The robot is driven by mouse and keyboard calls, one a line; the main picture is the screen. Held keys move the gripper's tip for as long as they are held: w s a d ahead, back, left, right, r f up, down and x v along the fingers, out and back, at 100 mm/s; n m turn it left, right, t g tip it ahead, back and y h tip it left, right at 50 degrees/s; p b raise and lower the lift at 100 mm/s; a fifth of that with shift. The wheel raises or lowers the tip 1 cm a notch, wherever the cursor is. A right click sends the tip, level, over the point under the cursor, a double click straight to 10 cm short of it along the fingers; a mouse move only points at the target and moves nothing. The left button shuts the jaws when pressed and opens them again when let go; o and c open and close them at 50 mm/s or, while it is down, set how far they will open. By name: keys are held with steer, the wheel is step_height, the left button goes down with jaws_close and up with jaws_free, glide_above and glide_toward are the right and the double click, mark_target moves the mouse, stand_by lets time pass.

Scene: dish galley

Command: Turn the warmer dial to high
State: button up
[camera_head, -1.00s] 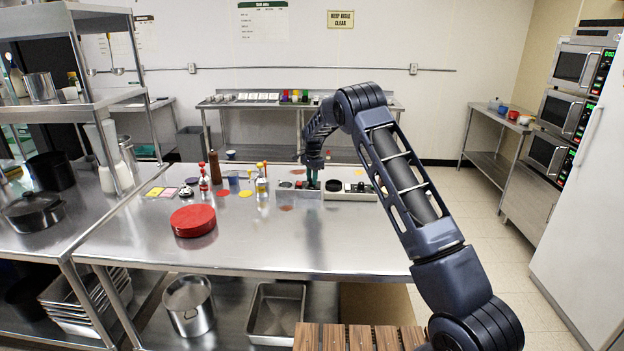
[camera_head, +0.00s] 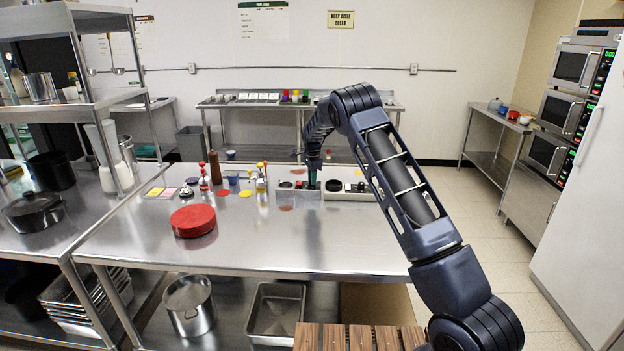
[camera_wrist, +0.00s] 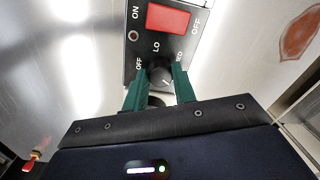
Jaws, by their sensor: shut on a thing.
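The warmer dial (camera_wrist: 161,77) is a dark round knob with a pale pointer mark on a grey control panel (camera_wrist: 134,55). OFF, LO and MED are printed around it; any HIGH mark is hidden behind my gripper. My gripper (camera_wrist: 159,88) has green fingers on either side of the dial and is shut on it. A red rocker switch (camera_wrist: 169,18) lies above the dial in the wrist view, between ON and OFF. In the head view my gripper (camera_head: 311,180) reaches down onto the panel at the far side of the steel table, where the dial is too small to read.
A white unit (camera_head: 348,196) with dark round tops stands just right of my gripper. The near tabletop (camera_head: 290,250) is clear.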

steer(key=o, duration=1)
steer(key=shift+r, duration=0.1)
steer(key=r, duration=1)
steer(key=shift+s+d+r, duration=0.15)
steer(key=shift+s+r, duration=0.05)
steer(key=shift+r, duration=0.1)
